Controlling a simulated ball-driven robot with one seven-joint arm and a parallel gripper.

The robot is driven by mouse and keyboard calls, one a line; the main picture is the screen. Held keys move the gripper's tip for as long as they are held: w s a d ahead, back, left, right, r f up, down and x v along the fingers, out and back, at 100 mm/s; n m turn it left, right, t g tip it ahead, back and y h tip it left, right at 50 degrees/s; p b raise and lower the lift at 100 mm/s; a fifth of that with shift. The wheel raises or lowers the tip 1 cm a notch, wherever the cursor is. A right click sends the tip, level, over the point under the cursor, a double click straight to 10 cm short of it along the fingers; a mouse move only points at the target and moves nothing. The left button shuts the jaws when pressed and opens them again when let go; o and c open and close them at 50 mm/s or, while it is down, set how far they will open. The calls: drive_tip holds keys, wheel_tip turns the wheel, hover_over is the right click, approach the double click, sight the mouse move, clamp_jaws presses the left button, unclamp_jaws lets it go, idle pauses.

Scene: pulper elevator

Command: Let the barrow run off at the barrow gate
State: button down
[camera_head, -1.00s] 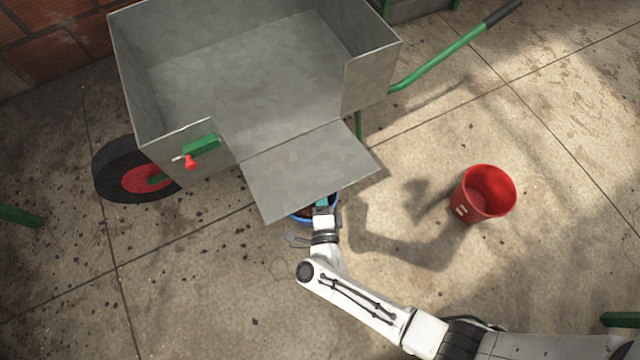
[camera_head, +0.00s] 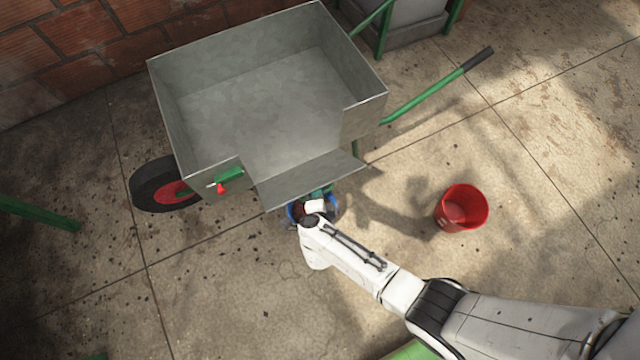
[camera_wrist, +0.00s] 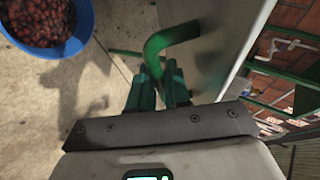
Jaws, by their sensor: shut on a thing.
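The grey metal barrow (camera_head: 240,115) stands with its box empty. Its barrow gate (camera_head: 312,178) is folded outward and down at the near side. A green bracket with a red latch knob (camera_head: 221,188) sits left of the gate. In the wrist view my gripper (camera_wrist: 160,88) is shut on a green curved handle (camera_wrist: 172,38) beside a grey metal panel (camera_wrist: 228,45). In the head view my gripper is at the gate's outer edge, mostly hidden by my arm. A blue tub (camera_head: 293,214), partly hidden below the gate, holds dark red fruit (camera_wrist: 38,20).
A red bucket (camera_head: 461,207) stands on the floor to the right. The barrow's wheel (camera_head: 160,186) is at left and a green handle bar (camera_head: 430,90) reaches right. A brick wall (camera_head: 60,65) is behind.

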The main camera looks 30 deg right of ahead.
sight(312, 182)
drive_tip(key=w+r+g+p, duration=0.1)
drive_tip(key=p, duration=0.1)
drive_tip(key=w+r+g+p, duration=0.1)
drive_tip(key=r, duration=0.1)
drive_tip(key=w+r+g+p, duration=0.1)
drive_tip(key=p, duration=0.1)
drive_tip(key=shift+w+a+r+n+p, duration=0.1)
drive_tip(key=shift+w+r+n+p, duration=0.2)
drive_tip(key=shift+r, duration=0.1)
drive_tip(key=w, duration=0.1)
drive_tip(key=w+r, duration=0.1)
drive_tip(key=w, duration=0.1)
drive_tip(key=w+r+p, duration=0.1)
drive_tip(key=shift+w+r, duration=0.1)
drive_tip(key=shift+w, duration=0.2)
drive_tip(key=shift+w+r+b, duration=0.15)
drive_tip(key=shift+w+r, duration=0.15)
drive_tip(key=shift+w, duration=0.55)
drive_tip(key=shift+w+r+b, duration=0.15)
drive_tip(key=shift+w+r, duration=0.1)
drive_tip(key=shift+w, duration=0.6)
drive_tip(key=shift+w+r, duration=0.1)
